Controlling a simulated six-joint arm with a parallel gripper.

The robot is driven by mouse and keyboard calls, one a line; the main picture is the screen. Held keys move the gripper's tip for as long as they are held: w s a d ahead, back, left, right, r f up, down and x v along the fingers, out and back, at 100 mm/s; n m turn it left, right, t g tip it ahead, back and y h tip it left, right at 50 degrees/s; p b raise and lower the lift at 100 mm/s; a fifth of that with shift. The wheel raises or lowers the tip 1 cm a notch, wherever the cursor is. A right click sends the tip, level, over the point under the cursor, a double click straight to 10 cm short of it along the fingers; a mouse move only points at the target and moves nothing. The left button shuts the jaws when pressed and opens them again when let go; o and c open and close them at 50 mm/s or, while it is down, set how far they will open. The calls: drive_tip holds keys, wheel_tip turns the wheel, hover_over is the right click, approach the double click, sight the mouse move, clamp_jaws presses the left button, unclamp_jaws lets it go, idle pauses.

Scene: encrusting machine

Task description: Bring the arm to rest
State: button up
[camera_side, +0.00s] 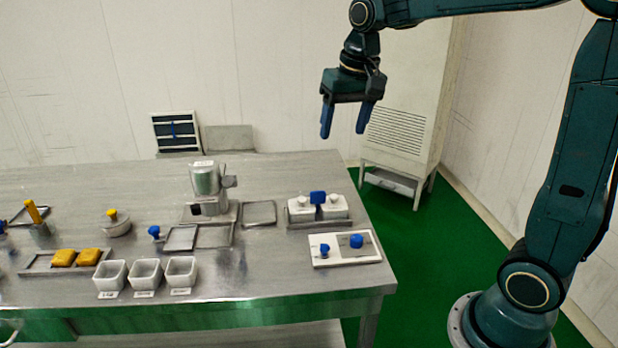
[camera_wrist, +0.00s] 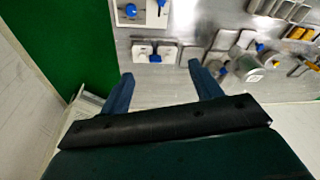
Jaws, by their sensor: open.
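My gripper (camera_side: 343,120) hangs in the air above the back right corner of the steel table (camera_side: 270,285), fingers pointing down. Its two blue fingers are apart with nothing between them. The wrist view shows the same open gripper (camera_wrist: 160,88) with the table (camera_wrist: 200,95) beyond the fingertips. My arm reaches in from the right side of the side view, well above everything on the table.
A control panel (camera_side: 345,249) with blue knobs and a white two-lidded container (camera_side: 318,207) stand at the table's right. A small machine (camera_side: 207,185), white cups (camera_side: 145,272) and yellow pieces (camera_side: 63,257) are further left. A white cabinet (camera_side: 405,120) stands behind my gripper.

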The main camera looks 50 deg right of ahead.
drive_tip(key=s+a+f+n+t, duration=0.1)
drive_tip(key=s+a+n, duration=0.1)
drive_tip(key=s, duration=0.8)
drive_tip(key=s+a+f+n+t, duration=0.1)
drive_tip(key=s+a+n+t, duration=0.1)
drive_tip(key=s, duration=0.8)
drive_tip(key=shift+a+f+n, duration=0.4)
drive_tip(key=shift+a+n, duration=0.2)
drive_tip(key=shift+a, duration=0.6)
drive_tip(key=shift+w, duration=0.1)
drive_tip(key=shift+c, duration=0.4)
